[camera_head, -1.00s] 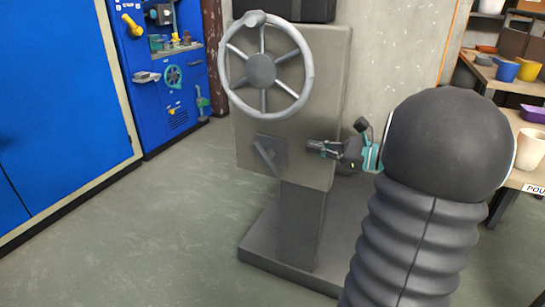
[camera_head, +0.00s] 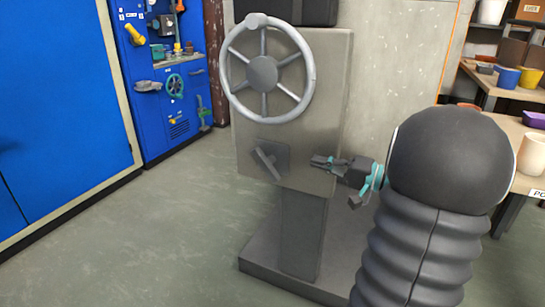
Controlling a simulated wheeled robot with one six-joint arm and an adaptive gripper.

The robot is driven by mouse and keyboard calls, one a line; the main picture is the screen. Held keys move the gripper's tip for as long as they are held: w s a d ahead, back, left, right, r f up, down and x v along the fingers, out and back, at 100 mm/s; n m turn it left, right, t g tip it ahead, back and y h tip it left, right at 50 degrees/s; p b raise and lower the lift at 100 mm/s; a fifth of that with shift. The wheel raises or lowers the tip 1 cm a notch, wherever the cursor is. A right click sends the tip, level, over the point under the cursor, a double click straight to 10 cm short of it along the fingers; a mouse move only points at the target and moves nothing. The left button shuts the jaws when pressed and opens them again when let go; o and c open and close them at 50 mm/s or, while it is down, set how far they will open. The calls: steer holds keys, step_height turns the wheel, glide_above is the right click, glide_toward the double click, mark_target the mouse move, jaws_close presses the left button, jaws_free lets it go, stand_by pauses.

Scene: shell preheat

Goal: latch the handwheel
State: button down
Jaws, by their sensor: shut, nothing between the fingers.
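The grey handwheel (camera_head: 263,74) with spokes and a rim knob is mounted high on the front of a grey metal pedestal (camera_head: 315,120). Below it, a square plate carries a short slanted lever (camera_head: 268,161), which looks like the latch. My gripper (camera_head: 316,161) is in front of the pedestal's right part, at about the lever's height and to its right. It points left, is shut and empty, and appears apart from the lever. My arm's dark rounded link and ribbed sleeve fill the right foreground.
The pedestal stands on a wide base plate (camera_head: 290,277). A blue cabinet with tools (camera_head: 160,85) is at the back left. Shelves and a table (camera_head: 520,130) with pots are at the right. The floor (camera_head: 150,240) left of the pedestal is clear.

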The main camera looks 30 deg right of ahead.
steer(key=n, duration=1)
steer(key=r+n+y, duration=0.1)
steer(key=n, duration=0.4)
steer(key=shift+s+a+n, duration=0.25)
steer(key=shift+n, duration=0.05)
steer(key=shift+w, duration=0.1)
steer(key=p, duration=0.1)
glide_toward(260, 150)
steer(key=r, duration=0.1)
steer(key=w+a+r, duration=0.1)
steer(key=a+r, duration=0.1)
steer(key=shift+w, duration=0.35)
steer(key=shift+w+a+f, duration=0.8)
steer(key=shift+w+f, duration=0.15)
steer(key=shift+w, duration=0.15)
steer(key=shift+w+a+f, duration=0.25)
steer(key=shift+w+f, duration=0.1)
